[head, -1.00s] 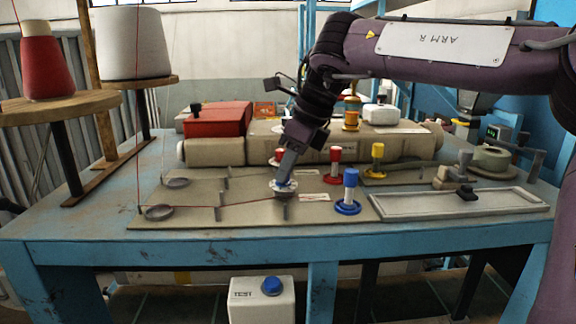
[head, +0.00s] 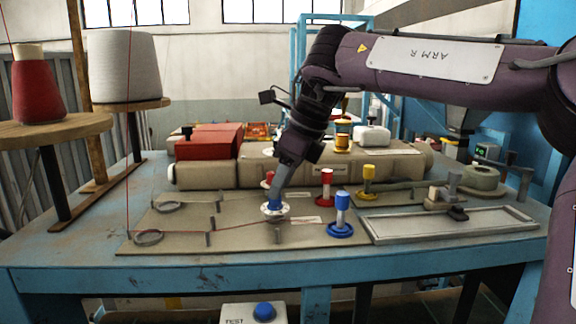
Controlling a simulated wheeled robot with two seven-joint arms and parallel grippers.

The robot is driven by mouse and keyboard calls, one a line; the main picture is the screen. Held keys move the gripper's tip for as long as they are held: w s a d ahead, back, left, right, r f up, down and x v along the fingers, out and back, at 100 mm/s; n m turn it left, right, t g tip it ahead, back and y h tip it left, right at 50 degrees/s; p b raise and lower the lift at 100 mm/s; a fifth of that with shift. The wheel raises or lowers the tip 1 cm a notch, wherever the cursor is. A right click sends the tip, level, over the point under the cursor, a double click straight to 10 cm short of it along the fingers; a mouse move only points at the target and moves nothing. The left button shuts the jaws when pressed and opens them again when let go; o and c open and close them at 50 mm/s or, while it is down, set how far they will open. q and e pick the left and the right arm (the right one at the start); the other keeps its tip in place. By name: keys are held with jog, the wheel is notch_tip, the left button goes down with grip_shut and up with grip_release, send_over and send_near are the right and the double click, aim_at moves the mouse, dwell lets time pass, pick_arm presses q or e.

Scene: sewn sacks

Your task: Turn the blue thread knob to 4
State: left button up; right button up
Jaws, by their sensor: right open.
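The blue knob (head: 274,206) stands on a round white dial on the tan plate, with a red thread running past it. My right gripper (head: 276,194) comes down from above, tilted, with its open fingers at the knob's top. I cannot tell whether the fingers touch it. The dial's numbers and the knob's setting are too small to read. My left gripper is not in view.
A red knob (head: 269,178) is close behind my right gripper. Red (head: 327,181) and yellow (head: 368,179) posts stand to the right. A shallow grey tray (head: 400,237) lies at the front right. Thread cones (head: 123,67) stand at the left.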

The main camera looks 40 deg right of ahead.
jog(key=shift+v, duration=2.8)
